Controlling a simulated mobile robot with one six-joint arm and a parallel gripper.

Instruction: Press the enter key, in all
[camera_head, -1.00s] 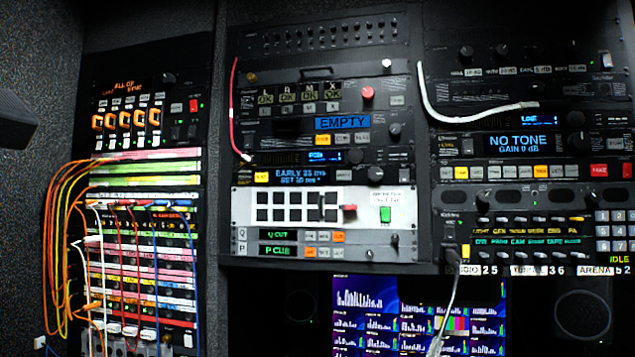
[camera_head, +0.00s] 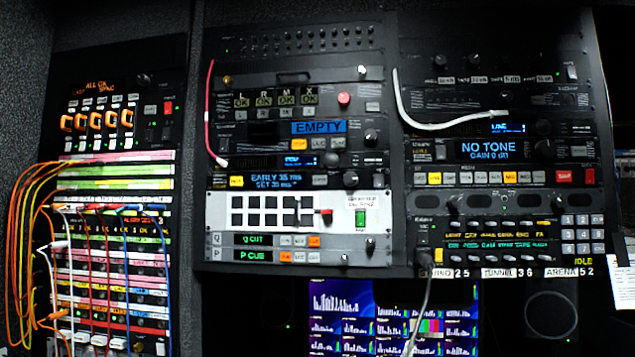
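A small yellow key (camera_head: 438,255) is lit at that panel's lower left. My gripper is not in view.
A grey cable (camera_head: 425,295) hangs from a plug left of the panel. A white cable (camera_head: 410,115) loops above. The patch bay (camera_head: 115,250) at left holds several coloured cords. Monitors (camera_head: 395,315) glow below. A white sheet (camera_head: 625,270) hangs at right.

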